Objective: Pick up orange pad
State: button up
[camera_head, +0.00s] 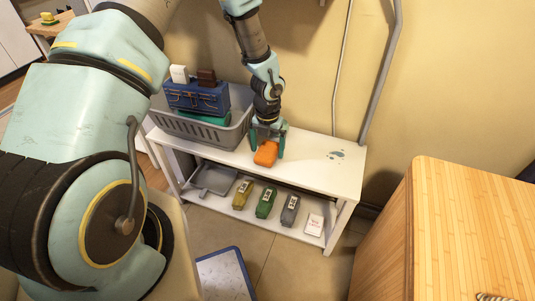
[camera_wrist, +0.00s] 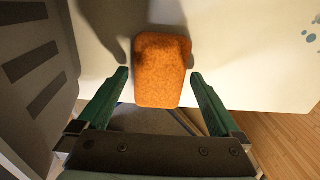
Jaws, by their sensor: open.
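The orange pad (camera_head: 266,153) lies on the white shelf unit's top near its front edge. In the wrist view the pad (camera_wrist: 160,70) is a rounded, rough-textured block, with its near end between or just ahead of my fingertips. My gripper (camera_head: 268,140) is over the pad, pointing down. In the wrist view my gripper (camera_wrist: 160,76) is open, one green finger on each side of the pad, with a visible gap on both sides. The exact height of the fingers over the shelf top is hard to tell.
A grey basket (camera_head: 205,130) with a blue toolbox (camera_head: 195,97) stands close left of my gripper. The white shelf top (camera_head: 320,178) is clear to the right, except for bluish spots. A wooden cabinet (camera_head: 450,220) is at right.

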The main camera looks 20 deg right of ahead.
aim_at(268, 149)
jog(key=shift+f, duration=0.65)
jog(key=shift+c, duration=0.2)
jog(key=c, duration=1.1)
jog(key=shift+c, duration=0.2)
notch_tip(268, 149, up, 10)
jog(key=shift+r+p, duration=0.1)
jog(key=shift+p, duration=0.55)
